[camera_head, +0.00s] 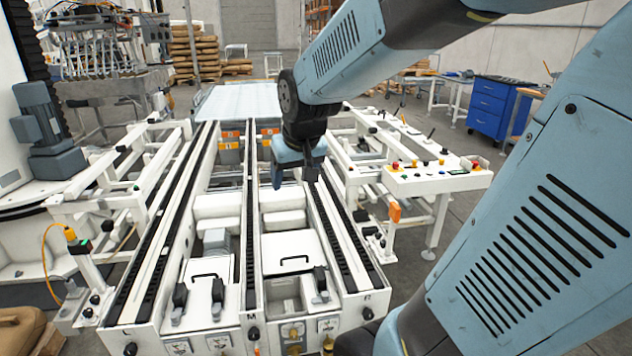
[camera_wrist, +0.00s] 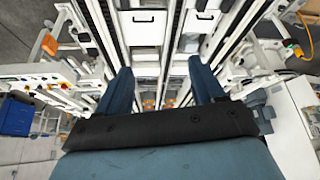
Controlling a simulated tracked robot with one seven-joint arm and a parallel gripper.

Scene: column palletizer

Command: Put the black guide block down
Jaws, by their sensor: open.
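My gripper (camera_head: 294,174) hangs above the middle of the conveyor frame, fingers pointing down. In the wrist view my gripper (camera_wrist: 160,72) has its two blue fingers wide apart, with no block visible between them. Several small black pieces sit at the near end of the conveyor: one on the left bay (camera_head: 180,295), a second beside it (camera_head: 217,290) and one on the right bay (camera_head: 320,279). I cannot tell which, if any, is the black guide block. The gripper is well above and beyond these pieces, touching none.
The white conveyor frame (camera_head: 140,312) has black chain rails and two lidded bays with black handles. A control panel (camera_head: 437,177) with buttons stands at right. A grey motor (camera_head: 50,140) stands at left. A blue drawer cabinet (camera_head: 490,106) is far right, with clear floor before it.

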